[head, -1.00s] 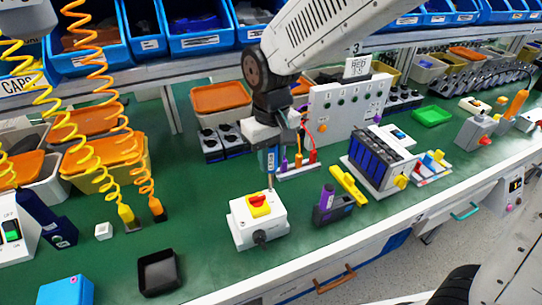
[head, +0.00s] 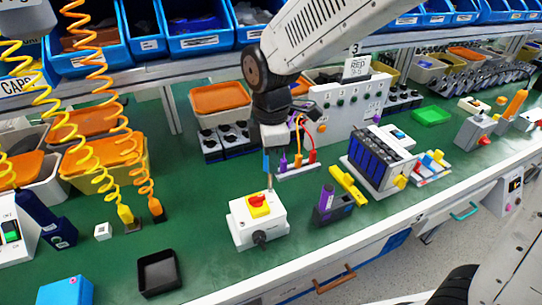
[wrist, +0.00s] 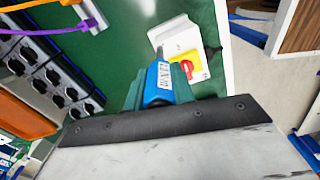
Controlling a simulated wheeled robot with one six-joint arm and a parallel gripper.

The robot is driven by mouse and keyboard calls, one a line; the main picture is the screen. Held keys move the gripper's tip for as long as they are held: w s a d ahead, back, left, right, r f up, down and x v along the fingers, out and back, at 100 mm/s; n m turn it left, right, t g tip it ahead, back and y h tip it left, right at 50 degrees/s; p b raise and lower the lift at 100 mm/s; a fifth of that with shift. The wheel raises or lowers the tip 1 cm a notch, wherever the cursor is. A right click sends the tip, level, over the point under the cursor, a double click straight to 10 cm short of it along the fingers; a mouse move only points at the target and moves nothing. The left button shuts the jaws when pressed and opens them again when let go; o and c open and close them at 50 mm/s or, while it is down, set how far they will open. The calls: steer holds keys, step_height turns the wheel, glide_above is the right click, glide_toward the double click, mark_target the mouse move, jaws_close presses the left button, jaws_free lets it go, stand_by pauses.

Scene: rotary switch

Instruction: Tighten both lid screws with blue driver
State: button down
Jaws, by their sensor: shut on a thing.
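The white switch box (head: 258,222) with its red and yellow rotary knob (head: 259,206) stands on the green bench. My gripper (head: 271,146) is above the box's far right corner, shut on the blue driver (head: 266,163). The driver points down, its thin shaft ending at that corner of the lid; contact with a screw cannot be made out. In the wrist view the blue handle (wrist: 158,84) sits between the fingers, with the box (wrist: 177,38) and knob (wrist: 191,67) beyond it. The lid screws are too small or hidden to see.
A black tray (head: 159,272) and blue box (head: 66,290) lie front left. A dark holder with a purple item (head: 327,198) and a yellow tool (head: 347,185) are close right of the box. A socket panel (head: 345,105) with cables stands behind. Coiled hoses hang left.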

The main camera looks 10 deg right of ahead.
steer(key=n, duration=0.5)
steer(key=shift+n, duration=0.4)
steer(key=n, duration=0.4)
steer(key=shift+f, duration=0.4)
steer(key=m, duration=0.6)
steer(key=shift+m, duration=0.9)
